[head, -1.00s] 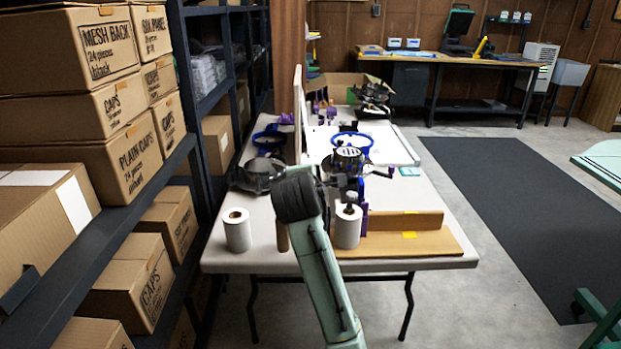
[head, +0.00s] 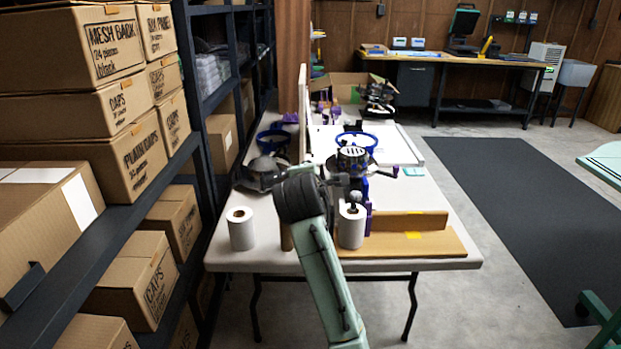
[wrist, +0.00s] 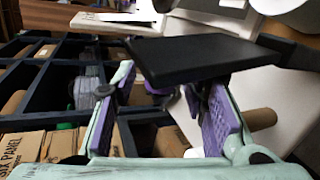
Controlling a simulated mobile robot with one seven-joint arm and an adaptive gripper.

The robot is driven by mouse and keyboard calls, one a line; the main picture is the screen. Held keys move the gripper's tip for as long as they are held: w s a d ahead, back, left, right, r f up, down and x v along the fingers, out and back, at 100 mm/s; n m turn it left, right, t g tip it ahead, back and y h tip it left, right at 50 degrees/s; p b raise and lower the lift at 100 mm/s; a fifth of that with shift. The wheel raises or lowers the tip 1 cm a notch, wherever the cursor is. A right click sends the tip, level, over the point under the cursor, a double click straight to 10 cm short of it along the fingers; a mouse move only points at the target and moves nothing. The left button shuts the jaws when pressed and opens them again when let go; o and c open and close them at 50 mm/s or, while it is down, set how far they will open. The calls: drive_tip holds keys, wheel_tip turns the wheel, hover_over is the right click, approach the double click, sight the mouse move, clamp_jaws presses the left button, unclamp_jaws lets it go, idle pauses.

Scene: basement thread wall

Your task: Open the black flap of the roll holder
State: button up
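In the wrist view, a flat black flap (wrist: 200,58) lies across the upper middle, just beyond and partly over my fingertips. My gripper (wrist: 160,85) has two pale green fingers with purple pads, spread apart with a gap between them. The flap overlaps the tip of the right finger in the picture; I cannot tell whether they touch. Nothing is clearly held. In the head view, my dark wrist joint and green arm link cover the gripper and the flap. I cannot make out the rest of the roll holder there.
White rolls stand on the table (head: 455,215), one at left (head: 241,230) and one right of my arm (head: 351,228). A wooden board (head: 400,243) lies at the table's right. A dark shelf with cardboard boxes (head: 150,142) runs along the left. The right floor mat is clear.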

drive_tip(key=shift+s, duration=0.1)
drive_tip(key=v, duration=1.2)
